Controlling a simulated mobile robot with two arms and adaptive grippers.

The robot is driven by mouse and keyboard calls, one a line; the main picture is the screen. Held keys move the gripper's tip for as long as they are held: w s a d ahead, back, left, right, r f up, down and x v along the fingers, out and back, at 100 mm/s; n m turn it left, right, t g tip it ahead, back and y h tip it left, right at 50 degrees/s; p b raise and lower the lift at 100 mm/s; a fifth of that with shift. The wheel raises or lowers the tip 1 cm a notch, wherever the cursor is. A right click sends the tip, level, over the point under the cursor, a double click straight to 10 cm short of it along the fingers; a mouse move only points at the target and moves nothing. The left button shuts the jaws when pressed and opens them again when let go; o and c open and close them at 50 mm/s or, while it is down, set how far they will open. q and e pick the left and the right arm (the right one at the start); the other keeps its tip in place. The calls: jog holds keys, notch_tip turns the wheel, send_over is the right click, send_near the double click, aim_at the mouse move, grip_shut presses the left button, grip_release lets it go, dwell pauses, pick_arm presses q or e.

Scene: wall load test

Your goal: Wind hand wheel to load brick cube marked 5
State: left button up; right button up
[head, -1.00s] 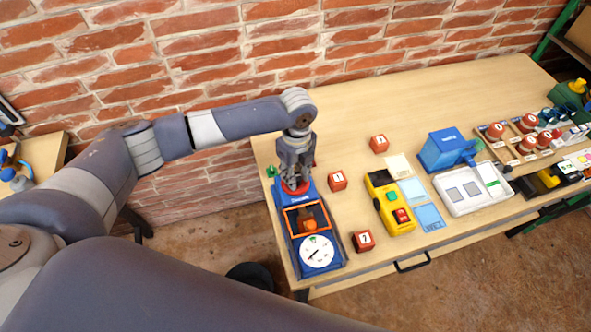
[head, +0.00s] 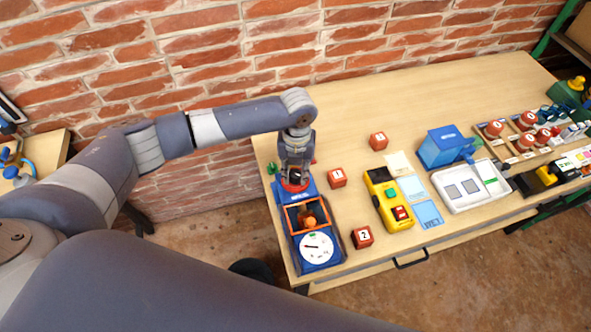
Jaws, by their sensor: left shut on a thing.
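The load tester (head: 283,221) is a blue machine at the table's front left corner. It has an orange frame (head: 290,219) and a white round dial (head: 317,248) with a dark needle pointing left. A small orange-brown block (head: 310,223) sits inside the frame; no number is readable on it. The red hand wheel (head: 294,187) is at the machine's far end, partly hidden by my left gripper (head: 295,179), which is shut on it from above. Brick-red cubes stand to the right: one far (head: 378,141), one middle (head: 337,178), one near (head: 362,237). Their numbers are too small to read surely.
A yellow device (head: 391,200) and blue cards (head: 428,213) lie right of the cubes. Further right are a blue box (head: 443,149), a white tray (head: 475,202) and several red knobs. A brick wall (head: 420,35) stands behind. The table's back middle is clear.

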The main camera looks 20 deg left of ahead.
aim_at(297, 174)
pick_arm(q)
jog(key=shift+m, duration=0.3)
jog(key=shift+c, duration=0.2)
jog(key=o, duration=1.1)
jog(key=shift+r, duration=0.1)
notch_tip(297, 174, up, 12)
jog(key=shift+d+f, duration=0.1)
jog(key=shift+f, duration=0.1)
